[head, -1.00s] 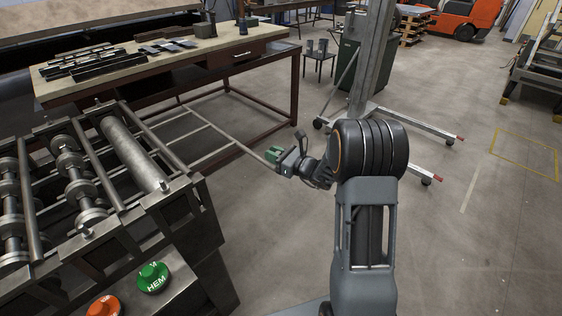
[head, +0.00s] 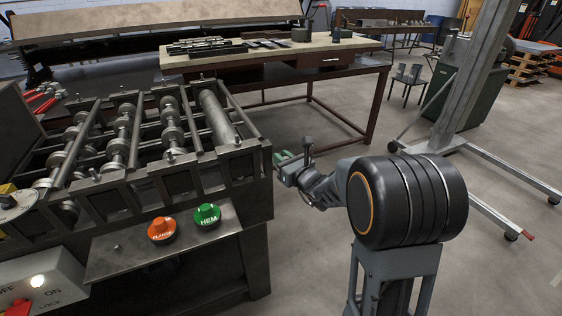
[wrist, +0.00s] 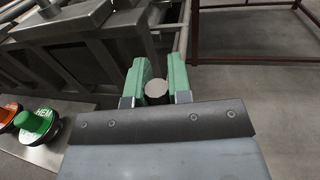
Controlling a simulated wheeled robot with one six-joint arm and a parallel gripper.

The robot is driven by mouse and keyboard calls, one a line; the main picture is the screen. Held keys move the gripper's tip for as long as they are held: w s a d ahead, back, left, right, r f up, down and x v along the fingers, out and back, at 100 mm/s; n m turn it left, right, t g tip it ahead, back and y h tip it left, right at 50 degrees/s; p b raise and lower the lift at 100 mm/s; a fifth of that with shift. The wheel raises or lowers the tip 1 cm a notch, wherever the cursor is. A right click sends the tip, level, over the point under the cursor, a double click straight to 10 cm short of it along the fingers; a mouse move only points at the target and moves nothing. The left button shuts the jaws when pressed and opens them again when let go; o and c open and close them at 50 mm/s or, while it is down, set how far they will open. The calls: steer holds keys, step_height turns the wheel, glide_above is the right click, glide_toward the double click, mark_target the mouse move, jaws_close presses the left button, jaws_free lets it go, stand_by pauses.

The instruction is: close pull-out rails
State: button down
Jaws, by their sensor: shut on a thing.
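My gripper (head: 284,158), with green fingers, is at the right end of the roll-forming machine (head: 225,165), close to its side. In the wrist view its fingers (wrist: 158,78) are shut around a round pale rail end (wrist: 157,92), which sits between them. A grey bar (wrist: 185,28) runs away beyond the fingers, along the machine's end. In the head view the rails are mostly hidden behind the machine and my gripper. I cannot tell how far they stick out.
A green HEM button (head: 207,214) and an orange button (head: 161,228) stand on the front shelf. A workbench (head: 300,55) with tools is behind the machine. A wheeled lift stand (head: 470,80) and a dark green bin (head: 465,90) are at right. Open floor lies at lower right.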

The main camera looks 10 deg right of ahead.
steer(key=shift+a, duration=0.2)
steer(key=c, duration=1.3)
jaws_free()
steer(key=shift+s+a, duration=0.1)
steer(key=shift+a, duration=0.05)
steer(key=shift+o, duration=1.2)
steer(key=shift+d, duration=0.2)
steer(key=shift+s+d, duration=0.15)
steer(key=shift+s, duration=0.15)
steer(key=b+v, duration=0.4)
steer(key=v, duration=0.9)
